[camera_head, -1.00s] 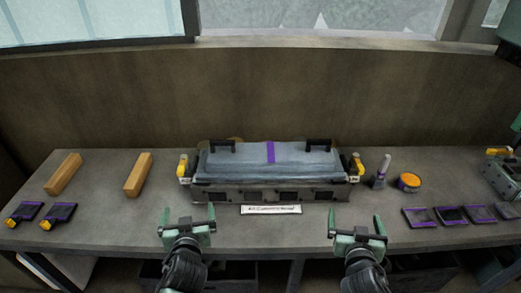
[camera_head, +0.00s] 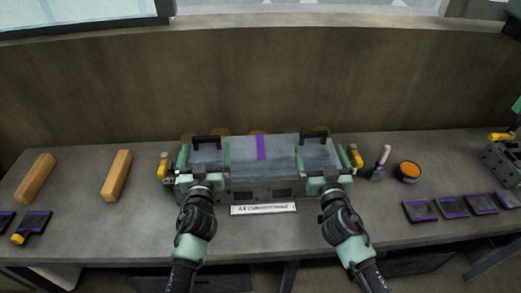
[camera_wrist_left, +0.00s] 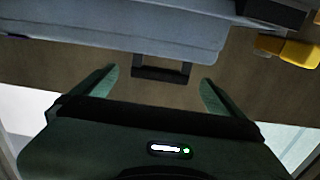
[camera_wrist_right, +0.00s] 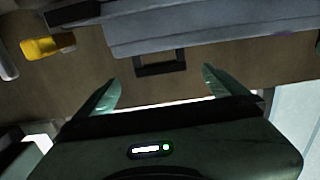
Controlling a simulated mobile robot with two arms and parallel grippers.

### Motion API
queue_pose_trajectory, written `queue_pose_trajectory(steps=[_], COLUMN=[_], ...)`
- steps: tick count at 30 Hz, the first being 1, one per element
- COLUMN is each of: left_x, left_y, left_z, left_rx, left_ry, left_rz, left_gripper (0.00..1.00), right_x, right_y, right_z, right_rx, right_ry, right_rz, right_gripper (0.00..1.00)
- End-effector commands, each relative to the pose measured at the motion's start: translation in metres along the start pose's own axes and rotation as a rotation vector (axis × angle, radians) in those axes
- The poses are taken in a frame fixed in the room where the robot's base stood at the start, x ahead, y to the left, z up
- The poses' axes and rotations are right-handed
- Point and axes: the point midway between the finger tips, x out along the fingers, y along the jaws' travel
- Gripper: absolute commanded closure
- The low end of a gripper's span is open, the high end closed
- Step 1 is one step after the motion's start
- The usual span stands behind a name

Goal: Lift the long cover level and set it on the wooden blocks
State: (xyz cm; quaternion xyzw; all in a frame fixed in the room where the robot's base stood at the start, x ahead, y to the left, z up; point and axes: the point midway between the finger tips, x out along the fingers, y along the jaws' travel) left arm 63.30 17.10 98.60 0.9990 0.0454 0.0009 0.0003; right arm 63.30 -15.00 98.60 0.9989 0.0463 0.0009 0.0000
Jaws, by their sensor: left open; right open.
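The long blue-grey cover (camera_head: 245,151), with a purple band across its middle, rests on the engine head (camera_head: 240,186). It has a black handle near each end, the left handle (camera_head: 207,139) and the right handle (camera_head: 314,133). My left gripper (camera_head: 205,155) is open over the cover's left part, its fingers spread wider than the left handle, which shows ahead in the left wrist view (camera_wrist_left: 162,72). My right gripper (camera_head: 320,157) is open over the right part, with the right handle ahead in the right wrist view (camera_wrist_right: 160,65). Two wooden blocks (camera_head: 35,178) (camera_head: 117,176) lie apart at the left.
Yellow-handled clamps (camera_head: 163,167) (camera_head: 355,156) flank the engine head. A label plate (camera_head: 263,209) lies in front. A brush (camera_head: 381,161), an orange-topped tin (camera_head: 407,171) and several dark purple-edged pads (camera_head: 450,207) are at the right. The wall stands behind the bench.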

Motion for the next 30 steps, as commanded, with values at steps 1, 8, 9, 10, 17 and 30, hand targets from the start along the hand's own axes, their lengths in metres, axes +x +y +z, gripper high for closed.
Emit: queue_pose_trajectory(steps=[1,8,9,10,17,30], left_x=[0.005,0.039,0.045,0.05,0.072,0.075], left_y=[0.0,-0.001,-0.001,-0.001,0.0,-0.001], left_z=[-0.001,-0.001,-0.001,-0.001,0.0,0.0], left_rx=[0.001,0.002,0.002,0.002,0.002,0.0], left_ry=[0.002,0.002,0.002,0.001,0.0,0.0], left_rz=[0.0,-0.001,-0.001,-0.001,-0.001,-0.001], left_gripper=[0.0,0.0,0.0,0.0,0.0,0.25], right_x=[0.005,0.039,0.045,0.05,0.071,0.074], right_y=[0.0,0.0,0.0,0.0,0.0,0.0], right_z=[-0.001,-0.002,-0.001,-0.002,-0.001,-0.001], right_rx=[-0.001,-0.001,-0.001,-0.002,0.0,0.0], right_ry=[0.002,0.002,0.002,0.002,0.0,0.001], right_rz=[0.0,0.001,0.001,0.0,0.001,0.0], right_gripper=[0.0,0.0,0.0,0.0,0.0,0.25])
